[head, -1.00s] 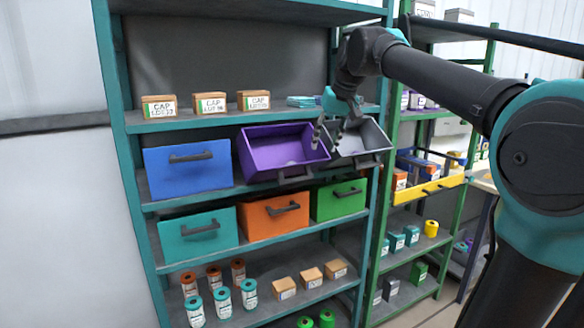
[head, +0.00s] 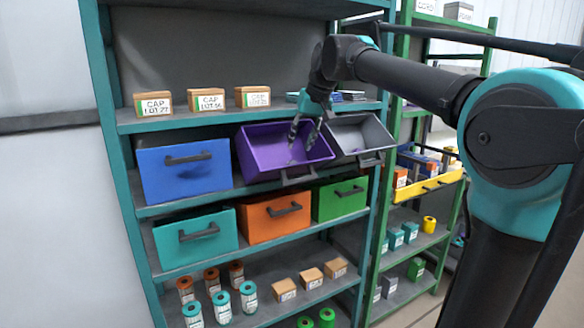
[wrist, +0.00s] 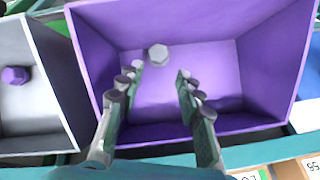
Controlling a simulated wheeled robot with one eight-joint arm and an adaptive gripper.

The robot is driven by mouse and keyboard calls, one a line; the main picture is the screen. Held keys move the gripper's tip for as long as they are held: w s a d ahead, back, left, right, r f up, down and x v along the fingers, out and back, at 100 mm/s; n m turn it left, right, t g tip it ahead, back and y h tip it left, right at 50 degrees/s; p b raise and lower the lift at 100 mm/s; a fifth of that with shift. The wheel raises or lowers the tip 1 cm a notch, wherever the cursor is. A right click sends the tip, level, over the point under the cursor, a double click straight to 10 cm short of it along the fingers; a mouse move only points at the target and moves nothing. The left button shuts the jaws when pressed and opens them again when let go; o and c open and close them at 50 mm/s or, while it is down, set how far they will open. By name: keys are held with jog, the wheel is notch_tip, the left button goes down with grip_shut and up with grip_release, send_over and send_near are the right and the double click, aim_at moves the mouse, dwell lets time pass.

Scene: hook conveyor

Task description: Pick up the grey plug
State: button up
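The grey plug (wrist: 158,54) is a small hexagonal piece inside the purple bin (wrist: 260,85), near one wall of its floor in the wrist view. In the head view the purple bin (head: 246,160) is tilted forward on the middle shelf, and I cannot clearly make out the plug. My gripper (wrist: 160,70) is open and empty, with its fingers over the purple bin. The plug shows just past the fingertips, roughly between them and closer to the left finger. In the head view my gripper (head: 303,140) points down at the right part of that bin.
A grey bin (head: 372,128) is beside the purple one and holds a purple plug (wrist: 15,75). A blue bin (head: 185,172) stands on the other side. Cap boxes (head: 206,101) sit on the shelf above, near the gripper.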

aim_at(294, 162)
jog(key=shift+x, duration=3.75)
jog(key=shift+d, duration=0.1)
jog(key=c, duration=0.6)
